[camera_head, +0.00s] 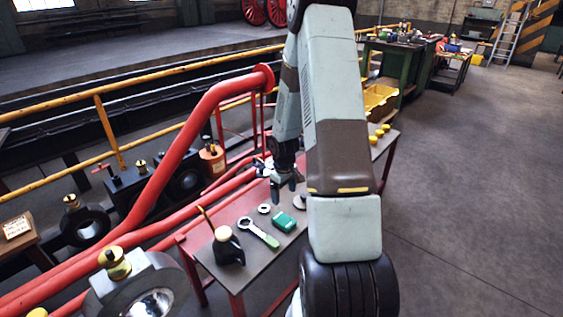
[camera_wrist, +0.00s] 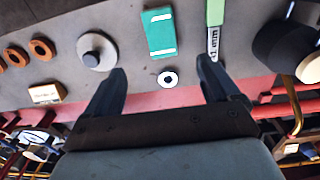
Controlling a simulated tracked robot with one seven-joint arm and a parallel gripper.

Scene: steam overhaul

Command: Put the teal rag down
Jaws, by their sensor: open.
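The teal rag (camera_head: 284,221) lies flat on the grey top of the red-framed table (camera_head: 235,275). In the wrist view the teal rag (camera_wrist: 160,32) is a folded piece with white stripes, beyond my fingertips and between their lines. My gripper (camera_head: 283,192) is above the table, behind the rag in the head view. In the wrist view my gripper (camera_wrist: 160,66) has its fingers wide apart with nothing held between them. The rag is apart from both fingers.
Orange rings (camera_wrist: 40,48) lie farther left. Red pipes (camera_head: 185,145) run beside the table; open floor (camera_head: 470,180) lies right.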

